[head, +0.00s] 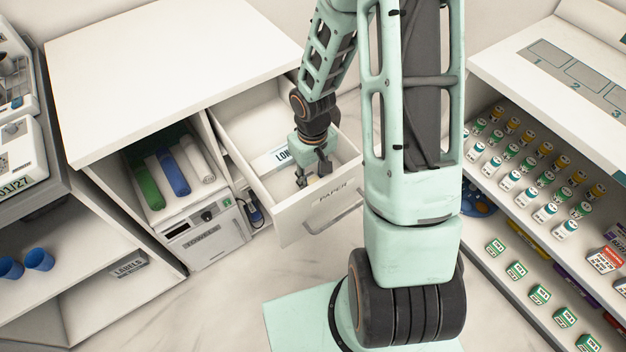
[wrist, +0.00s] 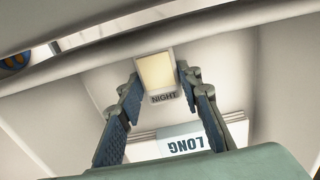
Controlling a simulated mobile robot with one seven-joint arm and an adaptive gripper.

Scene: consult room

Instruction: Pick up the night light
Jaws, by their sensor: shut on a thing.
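The night light (wrist: 156,70) is a small block with a glowing cream face and a grey edge marked NIGHT. In the wrist view it sits between the fingertips of my gripper (wrist: 157,86), which is shut on it. In the head view my gripper (head: 313,174) reaches down into the open drawer (head: 331,205) marked PAPER. There the night light is mostly hidden by the fingers. I cannot tell whether it touches the drawer floor.
A white box marked LONG (wrist: 186,141) lies in the drawer close to my gripper. The drawer walls surround the gripper. The white cabinet top (head: 170,60) is bare. A shelf (head: 480,165) with several small bottles stands on the right.

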